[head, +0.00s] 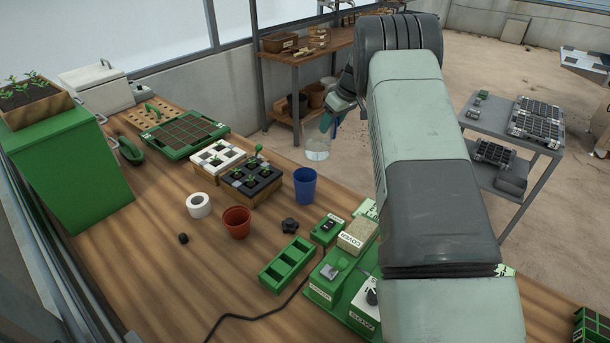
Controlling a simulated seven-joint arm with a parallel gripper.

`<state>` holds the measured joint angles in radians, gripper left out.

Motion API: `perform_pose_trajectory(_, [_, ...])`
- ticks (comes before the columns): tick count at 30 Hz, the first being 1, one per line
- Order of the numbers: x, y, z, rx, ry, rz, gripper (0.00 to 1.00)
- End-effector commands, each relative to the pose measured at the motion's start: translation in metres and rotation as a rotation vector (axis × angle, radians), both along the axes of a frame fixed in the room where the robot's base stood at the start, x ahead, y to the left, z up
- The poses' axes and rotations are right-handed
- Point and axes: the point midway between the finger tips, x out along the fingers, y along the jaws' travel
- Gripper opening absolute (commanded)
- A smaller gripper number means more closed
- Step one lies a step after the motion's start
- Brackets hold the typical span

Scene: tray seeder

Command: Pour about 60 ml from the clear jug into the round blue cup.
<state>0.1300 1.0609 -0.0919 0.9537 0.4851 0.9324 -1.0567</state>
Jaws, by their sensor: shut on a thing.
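The clear jug (317,149) is held up by my gripper (327,123) in the head view. The jug looks roughly upright, with pale liquid showing low in it. My gripper is shut on the jug at its upper part; the exact grip is small and partly hidden. The round blue cup (305,188) stands upright on the wooden bench. In the picture the jug is just above and slightly right of the cup, with a small gap between them. The inside of the cup is too small to read.
A dark seedling tray (262,194) stands close left of the cup. A green seeder unit (325,290) and an empty green tray (286,262) are at the front right.

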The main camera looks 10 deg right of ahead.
Motion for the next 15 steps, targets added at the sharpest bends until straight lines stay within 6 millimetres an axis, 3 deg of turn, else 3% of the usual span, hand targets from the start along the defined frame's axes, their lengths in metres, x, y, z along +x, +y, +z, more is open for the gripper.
perform_pose_trajectory(1, [0.004, -0.015, 0.001, -0.001, -0.003, -0.031, 0.0])
perform_pose_trajectory(6, [0.01, -0.052, 0.005, -0.001, -0.003, -0.117, 0.0])
perform_pose_trajectory(15, [0.014, -0.09, 0.009, -0.002, -0.003, -0.203, 0.0])
